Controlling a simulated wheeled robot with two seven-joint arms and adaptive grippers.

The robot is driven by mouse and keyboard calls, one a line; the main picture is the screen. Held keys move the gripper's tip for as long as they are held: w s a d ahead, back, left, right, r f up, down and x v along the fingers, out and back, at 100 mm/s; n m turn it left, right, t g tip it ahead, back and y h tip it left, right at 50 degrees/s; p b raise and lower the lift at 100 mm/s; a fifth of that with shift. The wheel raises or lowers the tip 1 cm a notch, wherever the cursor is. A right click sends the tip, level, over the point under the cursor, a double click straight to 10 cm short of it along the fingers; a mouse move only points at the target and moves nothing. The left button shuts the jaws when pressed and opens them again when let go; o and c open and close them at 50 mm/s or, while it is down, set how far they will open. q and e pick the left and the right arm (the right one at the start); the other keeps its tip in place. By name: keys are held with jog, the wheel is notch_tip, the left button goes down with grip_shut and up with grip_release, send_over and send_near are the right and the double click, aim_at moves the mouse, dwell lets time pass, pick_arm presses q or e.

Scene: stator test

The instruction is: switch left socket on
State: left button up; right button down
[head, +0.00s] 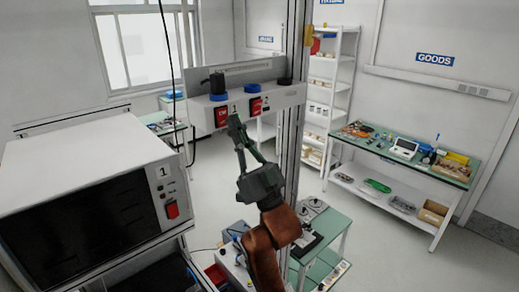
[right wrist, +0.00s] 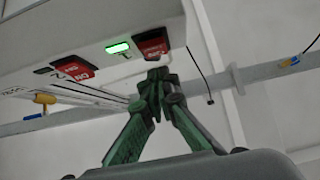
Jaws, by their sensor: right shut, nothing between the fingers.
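The left red switch (head: 221,116) is on the front of a white socket panel (head: 290,93), beside a label 1. The right red switch (head: 255,106) is beside it. My right gripper (head: 235,121) is shut and empty, its tips close to the left switch. In the right wrist view the fingertips (right wrist: 158,74) are just by the switch labelled 1 (right wrist: 152,44); I cannot tell whether they touch. A green light (right wrist: 118,48) glows beside that switch. The light by the other switch (right wrist: 72,71) looks dark. My left gripper is out of view.
A black plug (head: 215,82) stands in the left blue socket (head: 219,97). A grey post (head: 291,140) rises right of the gripper. A white device (head: 90,165) with its own red switch is at left. A goods table (head: 440,178) stands at right.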

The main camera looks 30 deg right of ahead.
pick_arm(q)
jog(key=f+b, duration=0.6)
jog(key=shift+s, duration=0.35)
pick_arm(e)
jog(key=s+d+f, duration=0.1)
jog(key=s+f, duration=0.4)
jog(key=s, duration=0.5)
jog(key=shift+d+f, duration=0.2)
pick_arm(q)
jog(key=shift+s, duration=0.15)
